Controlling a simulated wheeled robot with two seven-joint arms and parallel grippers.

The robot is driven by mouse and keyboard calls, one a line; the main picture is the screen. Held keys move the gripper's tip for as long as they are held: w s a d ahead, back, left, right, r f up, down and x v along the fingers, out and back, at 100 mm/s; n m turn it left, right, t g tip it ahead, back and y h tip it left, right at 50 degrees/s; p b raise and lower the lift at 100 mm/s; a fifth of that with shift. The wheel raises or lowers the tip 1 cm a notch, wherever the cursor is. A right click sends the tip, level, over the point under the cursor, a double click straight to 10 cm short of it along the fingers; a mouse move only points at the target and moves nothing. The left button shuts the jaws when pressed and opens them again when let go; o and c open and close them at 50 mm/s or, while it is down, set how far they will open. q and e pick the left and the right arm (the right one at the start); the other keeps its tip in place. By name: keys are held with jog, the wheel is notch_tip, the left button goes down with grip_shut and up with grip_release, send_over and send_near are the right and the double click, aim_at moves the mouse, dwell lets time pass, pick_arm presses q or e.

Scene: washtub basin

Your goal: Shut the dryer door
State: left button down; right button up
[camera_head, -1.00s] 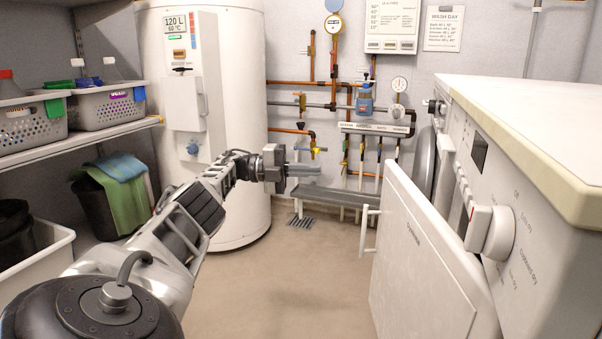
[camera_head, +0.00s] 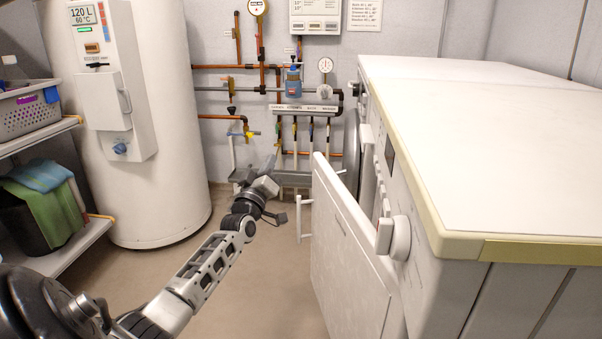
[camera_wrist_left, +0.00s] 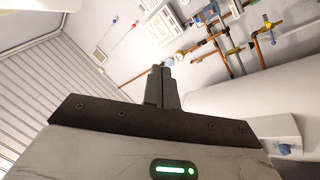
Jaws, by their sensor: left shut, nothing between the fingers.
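The white dryer door (camera_head: 345,262) stands open on the front of the white dryer (camera_head: 418,278), swung out toward the left. Its white bar handle (camera_head: 302,219) sticks out on the door's left side. My left gripper (camera_head: 276,165) is left of the door, beyond the handle and apart from it, pointing toward the back wall. In the left wrist view its two dark fingers (camera_wrist_left: 161,86) are together with nothing between them. The door does not clearly show in that view. My right gripper is not in view.
A white water heater (camera_head: 165,130) stands at the back left, beside a shelf with a grey basket (camera_head: 28,112). Copper pipes and a grey trough (camera_head: 292,178) line the back wall. The floor (camera_head: 240,290) left of the door is clear.

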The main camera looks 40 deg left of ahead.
pick_arm(q)
jog(key=s+d+f+n+g+h+p, duration=0.2)
jog(key=s+d+f+n+h+p, duration=0.15)
jog(key=s+d+n+h, duration=0.5)
jog(key=w, duration=0.3)
jog(key=w+y+b, duration=0.1)
jog(key=w, duration=0.3)
jog(key=w+a+y, duration=0.1)
jog(key=w, duration=0.3)
jog(key=shift+w+f+m+y, duration=0.1)
jog(key=shift+f+m+y, duration=0.15)
jog(key=shift+m, duration=0.1)
jog(key=shift+w+d, duration=0.3)
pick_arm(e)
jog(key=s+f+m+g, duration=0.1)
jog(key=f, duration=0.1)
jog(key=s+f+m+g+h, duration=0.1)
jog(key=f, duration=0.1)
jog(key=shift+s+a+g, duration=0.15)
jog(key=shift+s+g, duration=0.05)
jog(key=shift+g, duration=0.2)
pick_arm(q)
jog(key=shift+b, duration=0.3)
